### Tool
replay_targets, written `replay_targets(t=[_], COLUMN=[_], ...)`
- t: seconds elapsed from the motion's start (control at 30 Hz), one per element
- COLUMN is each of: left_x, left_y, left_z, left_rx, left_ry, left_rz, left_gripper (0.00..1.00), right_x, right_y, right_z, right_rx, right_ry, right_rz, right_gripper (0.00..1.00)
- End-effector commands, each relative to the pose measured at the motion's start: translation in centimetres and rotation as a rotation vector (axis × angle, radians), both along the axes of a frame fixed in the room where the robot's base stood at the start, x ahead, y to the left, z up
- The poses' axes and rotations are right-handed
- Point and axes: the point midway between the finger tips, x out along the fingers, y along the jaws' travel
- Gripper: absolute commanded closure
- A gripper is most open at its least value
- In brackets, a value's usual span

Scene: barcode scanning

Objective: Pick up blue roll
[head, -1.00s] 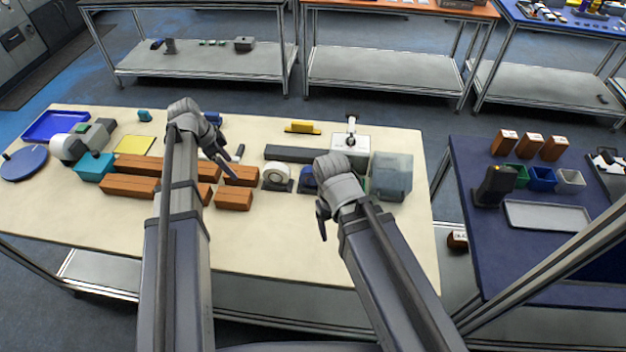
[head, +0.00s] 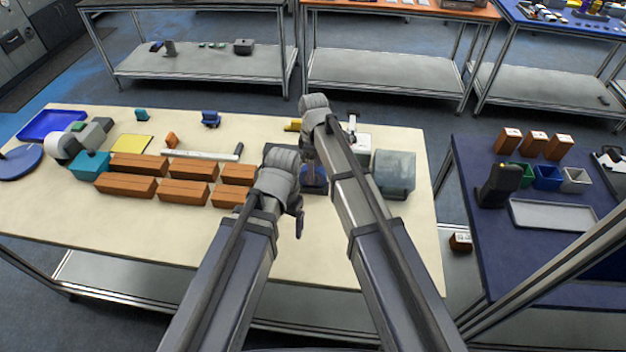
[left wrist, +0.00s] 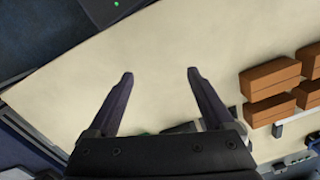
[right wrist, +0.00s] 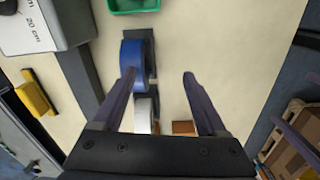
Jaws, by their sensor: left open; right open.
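The blue roll (head: 314,182) stands on a dark holder on the cream table, partly hidden by my arms in the head view. The right wrist view shows the blue roll (right wrist: 131,54) beside the left fingertip of my right gripper (right wrist: 160,74), with a white roll (right wrist: 143,112) nearer the palm. My right gripper is open, with no object visibly held; whether a finger touches the roll cannot be told. My left gripper (left wrist: 160,74) is open and empty over bare table; in the head view it is left of and nearer than the blue roll.
Brown boxes (head: 184,193) stand in rows on the left. A grey translucent bin (head: 394,172) stands right of the roll. A green bin (right wrist: 133,4) and a yellow object (right wrist: 36,92) show in the right wrist view. The front of the table (head: 140,228) is clear.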

Motion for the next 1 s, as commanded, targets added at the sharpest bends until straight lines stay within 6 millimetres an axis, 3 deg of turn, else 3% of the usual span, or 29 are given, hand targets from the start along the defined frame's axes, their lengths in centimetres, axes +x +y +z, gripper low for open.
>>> replay_targets(t=[0.03, 0.23, 0.47, 0.77, 1.0], left_x=[-1.3, -2.8, -2.9, -2.9, -2.9], left_y=[-0.4, -1.1, -1.2, -1.2, -1.1], left_z=[-0.3, -0.4, -0.7, -3.2, -3.3], left_rx=[0.017, 0.056, 0.060, 0.060, 0.059], left_ry=[-0.004, -0.016, -0.017, -0.018, -0.018], left_rz=[0.027, 0.111, 0.122, 0.121, 0.121], left_gripper=[0.14, 0.14, 0.14, 0.14, 0.14], right_x=[1.6, 3.4, 3.4, 3.5, 3.5], right_y=[0.3, 0.6, 0.6, 0.5, 0.5], right_z=[-0.3, -0.5, -0.8, -3.3, -3.4], right_rx=[0.004, 0.014, 0.015, 0.014, 0.014], right_ry=[-0.001, -0.004, -0.004, -0.004, -0.004], right_rz=[0.042, 0.143, 0.154, 0.152, 0.152], right_gripper=[0.25, 0.25, 0.25, 0.25, 0.25])
